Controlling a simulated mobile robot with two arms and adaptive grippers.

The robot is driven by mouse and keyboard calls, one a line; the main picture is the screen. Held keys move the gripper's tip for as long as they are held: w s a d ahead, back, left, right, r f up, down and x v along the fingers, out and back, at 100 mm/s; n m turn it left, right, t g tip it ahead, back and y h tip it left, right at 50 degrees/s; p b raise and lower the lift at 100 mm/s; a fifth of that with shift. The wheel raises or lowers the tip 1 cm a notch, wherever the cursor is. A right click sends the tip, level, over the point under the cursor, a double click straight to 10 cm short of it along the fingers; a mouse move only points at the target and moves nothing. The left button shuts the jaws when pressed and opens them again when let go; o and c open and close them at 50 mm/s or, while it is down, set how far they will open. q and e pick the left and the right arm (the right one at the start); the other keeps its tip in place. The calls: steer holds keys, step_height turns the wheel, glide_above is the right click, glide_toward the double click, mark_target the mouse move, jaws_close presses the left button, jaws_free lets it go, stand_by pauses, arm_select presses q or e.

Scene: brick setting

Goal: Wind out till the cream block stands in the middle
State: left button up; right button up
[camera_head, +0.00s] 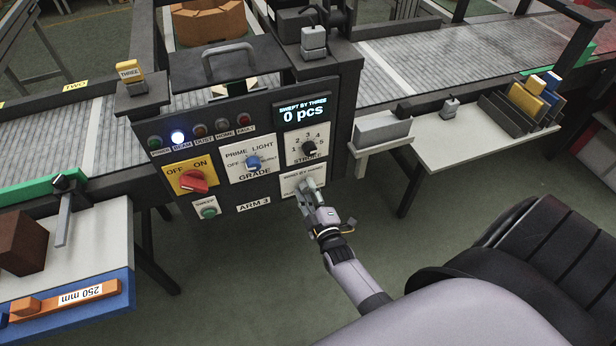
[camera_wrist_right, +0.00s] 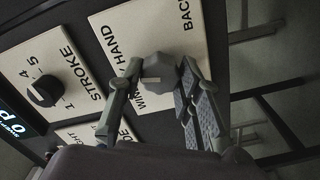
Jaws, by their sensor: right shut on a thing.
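My right gripper (camera_head: 308,192) is at the lower right of the ARM 3 control panel, on the plate labelled for winding by hand. In the right wrist view its fingers (camera_wrist_right: 165,88) are closed around a grey faceted knob (camera_wrist_right: 157,68), one on each side. The word BACK shows on the plate (camera_wrist_right: 203,45) beside the knob. My left gripper is not in view.
The panel has a red OFF/ON switch (camera_head: 193,182), a blue grade knob (camera_head: 253,162), a black stroke knob (camera_head: 309,148) and a green sweep button (camera_head: 208,212). The display (camera_head: 303,111) reads 0 pcs. A side shelf (camera_head: 450,145) holds blocks. Floor below the panel is clear.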

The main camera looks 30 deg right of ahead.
steer(key=o, duration=1.1)
steer(key=shift+o, duration=0.2)
steer(key=v, duration=1.2)
steer(key=shift+f, duration=0.1)
